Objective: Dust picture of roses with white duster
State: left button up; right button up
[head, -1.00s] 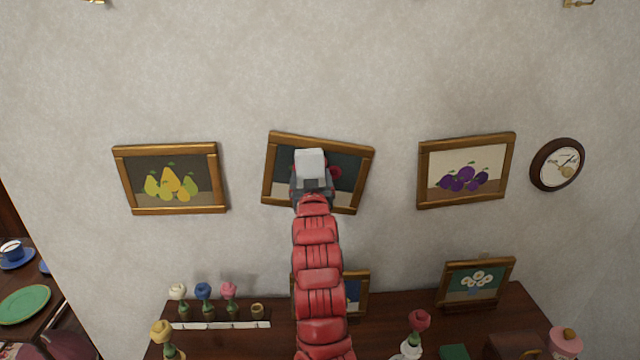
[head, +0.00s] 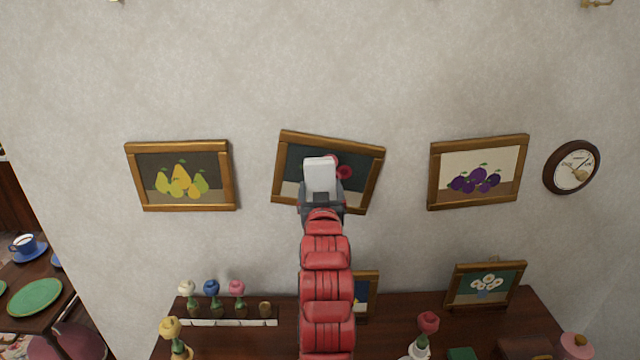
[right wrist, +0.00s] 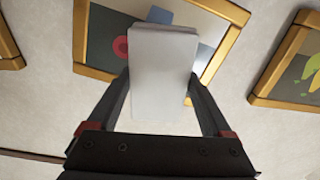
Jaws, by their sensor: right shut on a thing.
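My right gripper (head: 321,192) is shut on a white block-shaped duster (head: 320,172), which also shows in the right wrist view (right wrist: 162,80). The duster is in front of a tilted, gold-framed picture (head: 364,172) with red round shapes on a dark ground. It hides the picture's middle; I cannot tell whether it touches. A small framed picture of white flowers (head: 487,284) stands on the wooden surface at right. Another small framed picture (head: 366,296) is mostly hidden behind my right arm. I cannot tell which picture shows roses. My left gripper is not in view.
A pear picture (head: 180,176) and a plum picture (head: 480,173) hang either side, with a round clock (head: 571,167) at far right. Several flowers in small vases stand on the dark wooden surface (head: 250,340). The wall above the pictures is clear.

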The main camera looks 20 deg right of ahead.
jog(key=shift+s, duration=0.15)
jog(key=shift+v, duration=1.5)
jog(key=shift+f, duration=0.1)
